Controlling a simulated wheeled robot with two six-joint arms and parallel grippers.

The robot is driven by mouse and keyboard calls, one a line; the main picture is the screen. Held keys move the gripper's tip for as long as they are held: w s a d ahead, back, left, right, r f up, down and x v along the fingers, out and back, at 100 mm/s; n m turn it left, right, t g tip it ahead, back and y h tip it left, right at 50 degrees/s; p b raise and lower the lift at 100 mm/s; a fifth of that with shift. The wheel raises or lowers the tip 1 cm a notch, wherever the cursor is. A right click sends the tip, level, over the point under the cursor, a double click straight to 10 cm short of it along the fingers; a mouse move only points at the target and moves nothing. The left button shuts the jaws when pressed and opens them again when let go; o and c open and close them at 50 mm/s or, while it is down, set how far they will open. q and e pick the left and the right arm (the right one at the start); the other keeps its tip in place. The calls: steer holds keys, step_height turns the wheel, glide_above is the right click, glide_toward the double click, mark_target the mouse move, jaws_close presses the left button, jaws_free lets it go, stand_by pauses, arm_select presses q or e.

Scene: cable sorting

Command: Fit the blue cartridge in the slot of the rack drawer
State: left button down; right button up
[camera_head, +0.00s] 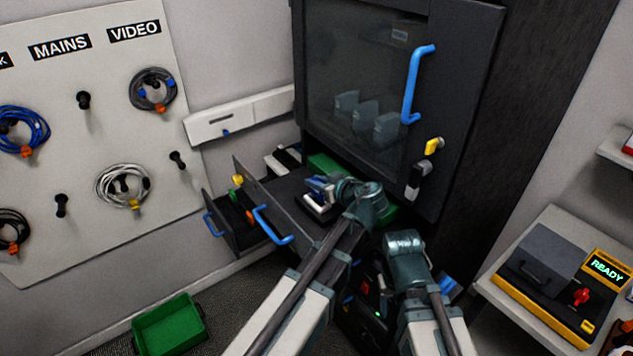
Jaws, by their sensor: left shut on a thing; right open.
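The rack drawer (250,190) is pulled out below the glass-fronted cabinet, with a blue handle on its dark front. Green surfaces (325,164) show at its back. My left gripper (319,194) is over the drawer, shut on a small blue piece, which looks like the blue cartridge (317,182). The fingers hide much of it. The slot cannot be made out, and I cannot tell whether the cartridge touches the drawer. My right gripper (373,291) is low, right of the drawer front, and open; its fingers are dark and hard to make out.
A smaller open drawer (213,226) with coloured items stands to the left. The cabinet door (455,105) with its blue handle is behind. A green bin (168,326) is on the floor. A bench with a "READY" device (545,290) is at right. Cables hang on a wall board (80,215).

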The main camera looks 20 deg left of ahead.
arm_select(q)
steer(key=shift+f+b, duration=1.35)
steer(key=shift+f, duration=0.05)
stand_by(1.3)
steer(key=shift+c, duration=1.1)
jaws_free()
steer(key=shift+r, duration=0.15)
steer(key=shift+r+p, duration=3.45)
steer(key=shift+p, duration=0.1)
steer(key=shift+f, duration=0.1)
